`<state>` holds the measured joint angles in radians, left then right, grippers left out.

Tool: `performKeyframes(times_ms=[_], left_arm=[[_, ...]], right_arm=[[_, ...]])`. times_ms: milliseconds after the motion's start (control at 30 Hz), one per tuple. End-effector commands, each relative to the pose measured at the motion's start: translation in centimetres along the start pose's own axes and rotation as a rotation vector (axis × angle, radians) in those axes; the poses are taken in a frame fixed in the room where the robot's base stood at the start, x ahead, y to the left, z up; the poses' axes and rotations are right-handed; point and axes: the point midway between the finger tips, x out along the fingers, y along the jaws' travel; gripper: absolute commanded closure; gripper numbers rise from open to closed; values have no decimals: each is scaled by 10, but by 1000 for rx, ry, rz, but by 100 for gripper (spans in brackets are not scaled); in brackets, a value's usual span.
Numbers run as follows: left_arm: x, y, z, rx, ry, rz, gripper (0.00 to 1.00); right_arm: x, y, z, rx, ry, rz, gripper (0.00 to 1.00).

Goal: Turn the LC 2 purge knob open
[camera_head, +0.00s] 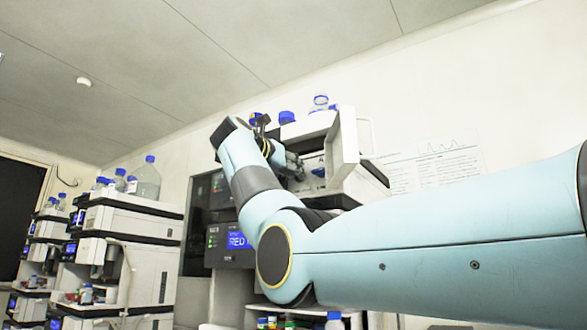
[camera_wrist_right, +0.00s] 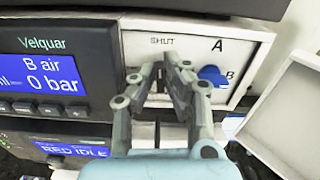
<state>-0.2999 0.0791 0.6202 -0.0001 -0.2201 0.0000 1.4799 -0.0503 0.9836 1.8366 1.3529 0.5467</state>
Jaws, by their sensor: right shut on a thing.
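My right gripper (camera_wrist_right: 171,68) is at the white front panel (camera_wrist_right: 138,43) of an instrument, its fingers close together just below the printed word SHUT. It is shut on the purge knob, which the fingers almost wholly hide; its angle cannot be told. In the head view the right gripper (camera_head: 294,168) reaches the front of the stack, partly behind my own wrist. A blue knob (camera_wrist_right: 212,76) with marks A and B sits to the right of the fingers. No LC 2 label is readable. My left gripper is not in view.
A display (camera_wrist_right: 50,68) reads "B air, 0 bar" left of the fingers. An open white door (camera_wrist_right: 286,108) stands close on the right; it also shows in the head view (camera_head: 345,140). Blue-capped bottles (camera_head: 287,117) stand on top. Another stack (camera_head: 130,220) is at left.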

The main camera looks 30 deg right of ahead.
Motion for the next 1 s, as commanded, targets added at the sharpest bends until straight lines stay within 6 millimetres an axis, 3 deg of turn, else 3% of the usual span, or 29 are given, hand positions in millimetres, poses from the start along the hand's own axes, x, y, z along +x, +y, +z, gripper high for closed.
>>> performKeyframes(times_ms=[1000], left_arm=[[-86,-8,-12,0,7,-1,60]], right_arm=[[0,7,1,-930,-1,2,100]])
